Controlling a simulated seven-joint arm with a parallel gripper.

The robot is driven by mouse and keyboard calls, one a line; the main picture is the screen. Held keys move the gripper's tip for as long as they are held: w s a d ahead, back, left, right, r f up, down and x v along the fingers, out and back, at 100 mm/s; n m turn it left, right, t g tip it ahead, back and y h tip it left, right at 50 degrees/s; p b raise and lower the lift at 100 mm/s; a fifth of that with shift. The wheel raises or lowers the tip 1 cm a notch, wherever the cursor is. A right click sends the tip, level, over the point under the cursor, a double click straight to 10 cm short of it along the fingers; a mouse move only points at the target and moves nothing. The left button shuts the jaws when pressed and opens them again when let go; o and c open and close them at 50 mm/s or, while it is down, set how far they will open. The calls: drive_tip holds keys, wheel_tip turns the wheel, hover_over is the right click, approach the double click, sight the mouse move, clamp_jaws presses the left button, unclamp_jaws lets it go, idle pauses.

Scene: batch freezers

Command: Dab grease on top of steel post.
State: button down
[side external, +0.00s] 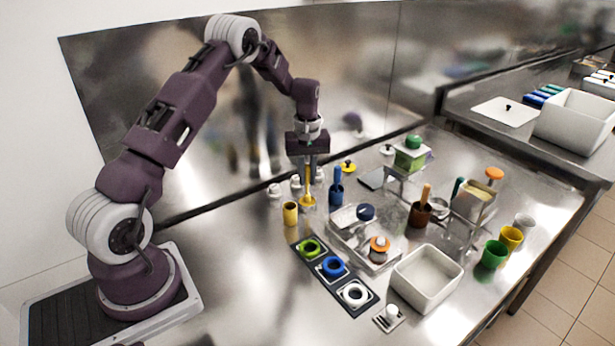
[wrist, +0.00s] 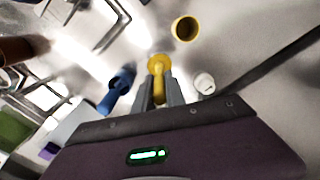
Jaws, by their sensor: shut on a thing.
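My gripper (side external: 308,178) points down and is shut on a yellow tool (side external: 308,199) with a thin stem and a wide round lower end. The tool also shows between the fingers in the wrist view (wrist: 157,66). I cannot tell whether its lower end touches the table. A yellow cup (side external: 290,213) stands just left of it, with its open mouth showing in the wrist view (wrist: 184,28). A short pale post (side external: 391,312) stands on a small square plate at the front; I cannot tell whether this is the steel post. No grease can be made out.
A blue cup with a blue handle (side external: 336,194) stands close right of the tool. White knobbed pieces (side external: 274,190) stand behind. A dark strip (side external: 319,277) holds green, blue and white rings. A white bin (side external: 427,279) stands front right. The table's front left is clear.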

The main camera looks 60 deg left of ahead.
sight(307, 165)
drive_tip(key=shift+r, duration=3.35)
drive_tip(key=s+d+m, duration=0.5)
drive_tip(key=d+m, duration=0.1)
drive_tip(key=d, duration=0.3)
drive_tip(key=s+d+m, duration=0.5)
drive_tip(key=d+m, duration=0.1)
drive_tip(key=d, duration=0.3)
drive_tip(key=w+d+r+t+h, duration=0.1)
drive_tip(key=w+d+r+h, duration=0.1)
drive_tip(key=w, duration=0.4)
drive_tip(key=w+d+r+t+h, duration=0.1)
drive_tip(key=w+d+r, duration=0.15)
drive_tip(key=w, duration=0.35)
wheel_tip(307, 165, down, 7)
drive_tip(key=shift+d+r, duration=0.15)
drive_tip(key=shift+r, duration=0.05)
drive_tip(key=shift+w+f, duration=0.1)
drive_tip(key=shift+f, duration=0.45)
drive_tip(key=shift+r, duration=0.1)
